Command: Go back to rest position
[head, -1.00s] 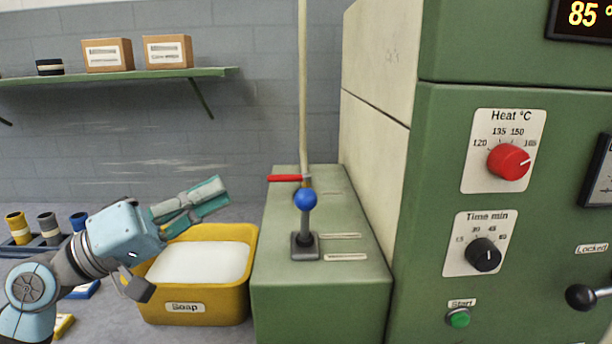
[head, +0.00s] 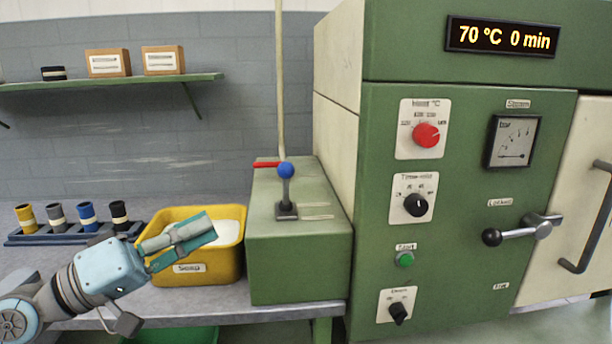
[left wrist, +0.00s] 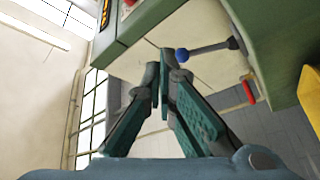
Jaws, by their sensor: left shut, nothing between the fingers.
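My left gripper (head: 212,228) is shut and empty in the head view. It is in front of the yellow soap bin (head: 172,283) and overlaps it in the picture. In the left wrist view its teal fingers (left wrist: 166,62) meet at the tips with nothing between them. My right gripper is in neither view. The green machine (head: 470,180) stands to the right of the left gripper, with its display (head: 502,37) reading 70 °C and 0 min.
A green box (head: 300,270) with a blue-knobbed lever (head: 286,171) and a red handle stands right of the bin. A rack (head: 70,237) of several coloured cylinders is at the left. A shelf (head: 120,82) holds two cartons. The machine's door handle (head: 590,225) is far right.

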